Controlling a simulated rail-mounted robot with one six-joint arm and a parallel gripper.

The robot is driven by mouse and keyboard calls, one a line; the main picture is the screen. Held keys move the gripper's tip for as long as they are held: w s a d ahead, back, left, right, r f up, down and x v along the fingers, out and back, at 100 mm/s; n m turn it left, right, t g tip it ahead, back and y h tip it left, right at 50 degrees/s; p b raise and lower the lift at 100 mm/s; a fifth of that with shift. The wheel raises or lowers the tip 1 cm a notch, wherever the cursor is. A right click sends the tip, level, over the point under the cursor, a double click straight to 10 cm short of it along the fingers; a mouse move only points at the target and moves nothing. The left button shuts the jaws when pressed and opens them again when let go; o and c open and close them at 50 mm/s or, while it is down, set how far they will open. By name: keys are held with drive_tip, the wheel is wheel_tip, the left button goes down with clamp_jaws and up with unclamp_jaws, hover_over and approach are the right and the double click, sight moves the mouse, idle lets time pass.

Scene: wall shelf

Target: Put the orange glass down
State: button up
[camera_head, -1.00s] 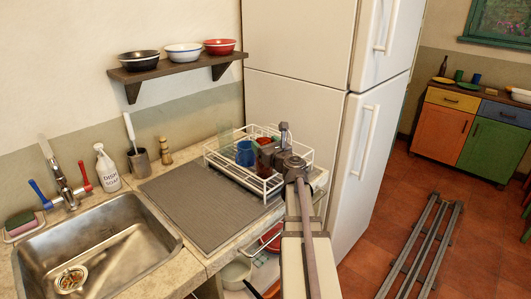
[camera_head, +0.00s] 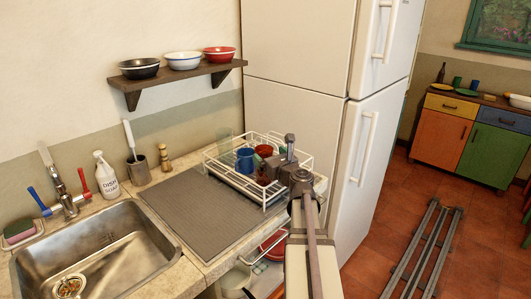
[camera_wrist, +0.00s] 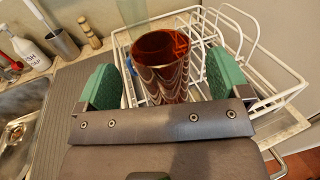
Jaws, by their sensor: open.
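The orange glass (camera_wrist: 162,62), a see-through amber-red tumbler, stands upright at the white wire dish rack, with its open rim up. In the head view the glass (camera_head: 264,151) is partly hidden by my gripper (camera_head: 277,165). In the wrist view my gripper (camera_wrist: 161,85) is open, with one green pad on each side of the glass and a gap to each. The gripper body hides the base of the glass, so I cannot see what it rests on. The dish rack (camera_head: 214,166) sits at the right end of the counter.
A blue cup (camera_head: 245,159) stands left of the glass, and a clear glass (camera_head: 224,145) stands behind it. The rack's wire sides surround them. A grey drying mat (camera_head: 200,210) lies clear to the left, before the sink (camera_head: 100,250). The fridge (camera_head: 295,110) is close on the right.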

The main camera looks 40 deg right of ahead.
drive_tip(key=s+a, duration=0.1)
drive_tip(key=s, duration=0.7)
drive_tip(key=shift+a, duration=0.3)
